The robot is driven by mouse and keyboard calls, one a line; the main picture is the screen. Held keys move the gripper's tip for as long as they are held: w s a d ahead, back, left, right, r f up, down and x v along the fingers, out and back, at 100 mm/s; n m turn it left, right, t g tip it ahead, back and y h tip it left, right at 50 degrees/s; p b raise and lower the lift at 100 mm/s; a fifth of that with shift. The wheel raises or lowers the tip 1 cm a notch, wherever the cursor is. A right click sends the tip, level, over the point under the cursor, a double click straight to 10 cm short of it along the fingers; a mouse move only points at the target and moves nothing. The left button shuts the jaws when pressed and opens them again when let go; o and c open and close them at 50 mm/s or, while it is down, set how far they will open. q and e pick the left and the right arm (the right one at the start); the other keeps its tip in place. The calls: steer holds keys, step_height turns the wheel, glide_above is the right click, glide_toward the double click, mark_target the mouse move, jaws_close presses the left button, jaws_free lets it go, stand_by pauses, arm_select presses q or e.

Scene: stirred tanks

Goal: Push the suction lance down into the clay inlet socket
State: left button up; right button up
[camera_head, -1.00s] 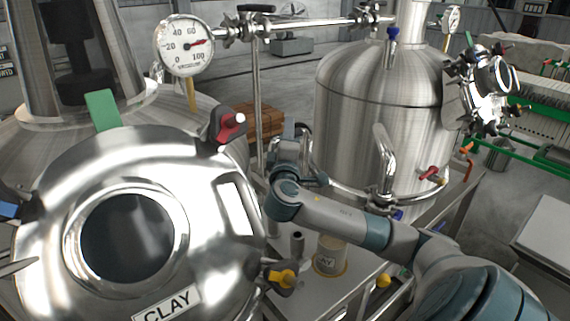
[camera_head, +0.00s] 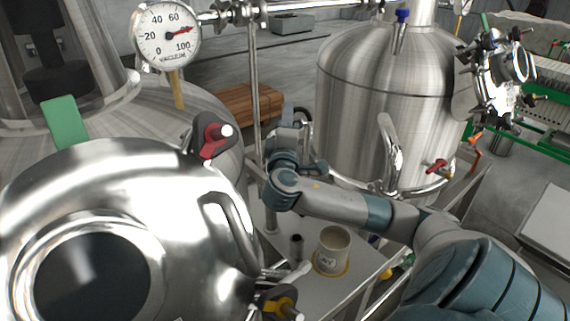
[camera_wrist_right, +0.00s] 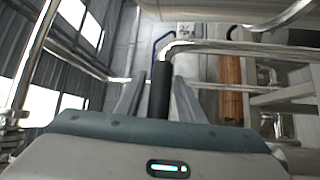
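My right gripper (camera_head: 287,125) is behind the clay tank's lid in the head view, small and partly hidden by its wrist. In the right wrist view its fingers (camera_wrist_right: 160,85) stand apart on both sides of a black grip (camera_wrist_right: 160,92). A bent bright metal pipe (camera_wrist_right: 200,47) joins this grip; it looks like the suction lance. Narrow gaps show between fingers and grip. A short dark upright stub (camera_head: 297,246) stands on the bench below the gripper, beside a labelled beige cup (camera_head: 332,250). I cannot tell whether the stub is the clay inlet socket. My left gripper is not in view.
The clay tank's shiny lid (camera_head: 150,190) with red and yellow clamps fills the left. A steel tank (camera_head: 365,110) stands at the right behind my right arm. A vacuum gauge (camera_head: 167,36) and a vertical post (camera_head: 254,90) stand close to the gripper.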

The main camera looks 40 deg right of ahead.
steer(key=c, duration=0.5)
jaws_close()
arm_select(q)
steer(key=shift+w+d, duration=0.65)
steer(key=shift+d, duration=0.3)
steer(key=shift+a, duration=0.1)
